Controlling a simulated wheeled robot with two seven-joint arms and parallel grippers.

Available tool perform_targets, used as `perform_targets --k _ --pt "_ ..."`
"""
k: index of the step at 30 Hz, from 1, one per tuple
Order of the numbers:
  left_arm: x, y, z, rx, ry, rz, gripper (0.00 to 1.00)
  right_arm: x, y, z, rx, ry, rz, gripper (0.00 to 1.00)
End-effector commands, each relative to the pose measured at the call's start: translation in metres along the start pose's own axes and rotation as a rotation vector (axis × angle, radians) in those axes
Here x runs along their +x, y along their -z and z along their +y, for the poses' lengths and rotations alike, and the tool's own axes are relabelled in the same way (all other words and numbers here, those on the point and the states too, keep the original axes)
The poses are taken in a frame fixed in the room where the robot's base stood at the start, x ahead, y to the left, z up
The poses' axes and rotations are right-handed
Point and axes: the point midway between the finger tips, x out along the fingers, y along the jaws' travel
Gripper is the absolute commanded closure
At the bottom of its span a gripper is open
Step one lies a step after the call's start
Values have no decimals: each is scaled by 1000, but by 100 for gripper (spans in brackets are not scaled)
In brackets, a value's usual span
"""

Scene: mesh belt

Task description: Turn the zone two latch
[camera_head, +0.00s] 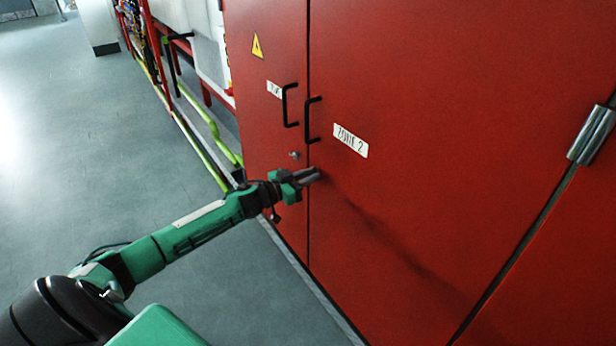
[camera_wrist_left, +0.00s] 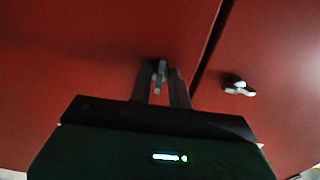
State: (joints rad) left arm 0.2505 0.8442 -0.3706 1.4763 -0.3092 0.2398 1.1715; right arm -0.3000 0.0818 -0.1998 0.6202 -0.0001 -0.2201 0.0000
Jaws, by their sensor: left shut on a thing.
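The zone two door (camera_head: 440,120) is a red cabinet panel with a white "ZONE 2" label (camera_head: 350,141) and a black handle (camera_head: 312,120). My left gripper (camera_head: 312,175) is at this door, below the handle and just right of the door seam. In the left wrist view, my left gripper (camera_wrist_left: 162,88) is shut on a small grey metal latch (camera_wrist_left: 160,72), the zone two latch. The latch lies roughly in line with the fingers. In the head view the gripper hides this latch. My right gripper is not in view.
A second small latch (camera_head: 294,155) sits on the neighbouring red door, across the seam; it also shows in the left wrist view (camera_wrist_left: 238,88). That door has its own black handle (camera_head: 288,105). A metal hinge (camera_head: 592,135) is at the right. Grey floor (camera_head: 90,150) is open at the left.

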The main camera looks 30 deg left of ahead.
Motion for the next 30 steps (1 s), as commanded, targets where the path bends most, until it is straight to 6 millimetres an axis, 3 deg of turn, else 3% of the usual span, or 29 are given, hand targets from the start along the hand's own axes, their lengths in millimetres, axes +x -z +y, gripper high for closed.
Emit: perform_targets --k 11,30 --pt "0 0 -1 144 0 0 100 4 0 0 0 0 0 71" --pt "0 -1 -2 734 0 1 100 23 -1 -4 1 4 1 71"
